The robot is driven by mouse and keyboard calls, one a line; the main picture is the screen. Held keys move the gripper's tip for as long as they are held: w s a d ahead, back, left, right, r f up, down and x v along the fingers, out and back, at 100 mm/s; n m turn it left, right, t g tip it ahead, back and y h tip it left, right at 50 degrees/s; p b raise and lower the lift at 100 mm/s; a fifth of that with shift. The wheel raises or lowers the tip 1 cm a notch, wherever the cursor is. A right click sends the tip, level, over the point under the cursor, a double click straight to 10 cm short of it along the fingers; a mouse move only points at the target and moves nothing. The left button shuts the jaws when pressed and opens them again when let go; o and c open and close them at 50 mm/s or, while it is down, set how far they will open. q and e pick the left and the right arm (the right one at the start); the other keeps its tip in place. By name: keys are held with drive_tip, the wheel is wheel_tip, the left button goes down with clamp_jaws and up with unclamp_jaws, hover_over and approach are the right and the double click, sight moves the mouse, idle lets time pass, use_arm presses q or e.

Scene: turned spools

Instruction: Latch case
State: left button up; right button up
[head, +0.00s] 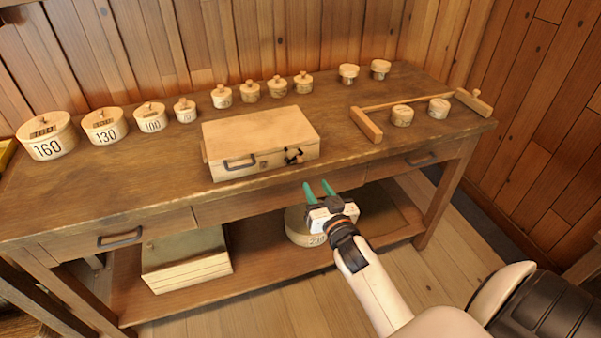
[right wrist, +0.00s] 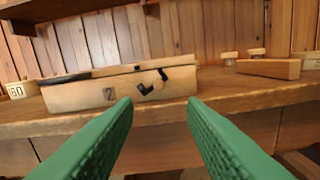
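The wooden case (head: 258,138) lies on the workbench with its lid down. Its front has a dark handle (head: 240,163) at the left and a black latch (head: 294,156) toward the right. The latch (right wrist: 152,84) also shows in the right wrist view, on the front of the case (right wrist: 88,95). My left gripper is not in view.
Several round lidded wooden boxes, such as the one marked 160 (head: 47,136), line the back of the workbench (head: 150,186). A wooden frame with a bar (head: 410,101) stands right of the case. A crate (head: 187,262) sits on the lower shelf. The bench front strip is clear.

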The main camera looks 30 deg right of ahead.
sight(301, 162)
drive_tip(key=x, duration=0.9)
drive_tip(key=shift+w, duration=0.3)
clamp_jaws()
